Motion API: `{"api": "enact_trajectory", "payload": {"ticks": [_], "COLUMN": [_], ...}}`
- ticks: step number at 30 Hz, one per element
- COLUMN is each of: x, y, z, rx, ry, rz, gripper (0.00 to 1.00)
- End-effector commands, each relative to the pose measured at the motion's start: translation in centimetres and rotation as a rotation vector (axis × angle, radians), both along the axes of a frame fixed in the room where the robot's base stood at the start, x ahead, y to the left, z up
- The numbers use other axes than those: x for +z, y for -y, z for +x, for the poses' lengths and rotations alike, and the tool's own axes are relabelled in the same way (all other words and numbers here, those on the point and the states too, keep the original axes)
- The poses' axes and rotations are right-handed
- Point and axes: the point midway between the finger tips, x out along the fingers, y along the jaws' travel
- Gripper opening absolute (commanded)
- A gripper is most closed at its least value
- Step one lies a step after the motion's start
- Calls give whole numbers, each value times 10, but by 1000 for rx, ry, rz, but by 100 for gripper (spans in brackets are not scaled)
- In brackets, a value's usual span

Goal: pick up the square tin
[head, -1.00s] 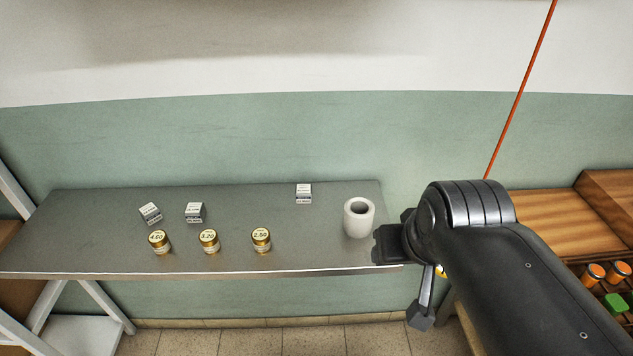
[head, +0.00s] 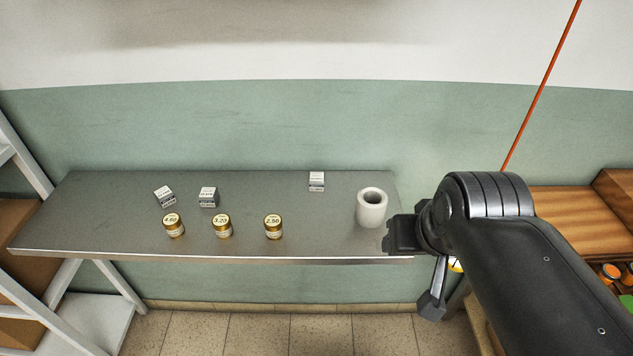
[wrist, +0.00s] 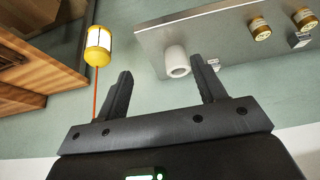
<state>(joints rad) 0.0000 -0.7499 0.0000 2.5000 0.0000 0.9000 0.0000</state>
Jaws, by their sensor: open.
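Three small square tins, grey-white with printed labels, stand on the grey metal shelf (head: 300,240): a turned one at left (head: 165,196), one beside it (head: 208,197), and one at the back right (head: 317,181). I cannot tell which one is meant. Two show in the wrist view, one at right (wrist: 299,40) and one near the cup (wrist: 214,64). My gripper (wrist: 160,82) is open and empty. In the head view it is at the shelf's right end, apart from the tins, with its fingers hard to make out.
A white cup (head: 371,208) stands between my gripper and the tins. Several gold-lidded jars (head: 222,226) stand in front of the tins. A yellow container (wrist: 98,46) is by a red cord (head: 540,85). Wooden shelving (head: 565,215) is at right, a white rack (head: 28,165) at left.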

Motion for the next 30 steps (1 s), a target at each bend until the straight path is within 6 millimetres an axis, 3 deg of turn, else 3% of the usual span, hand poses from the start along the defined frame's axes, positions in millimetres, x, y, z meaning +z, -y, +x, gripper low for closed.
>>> {"api": "enact_trajectory", "payload": {"ticks": [4,8,20,30], "x": [2,6,9,-27], "y": [-1,-5,-43,-102], "z": [4,25,143,242], "rx": [0,-1,-20,-33], "ry": [-2,-15,-62,-92], "rz": [2,9,24,15], "gripper": [64,64,64,64]}}
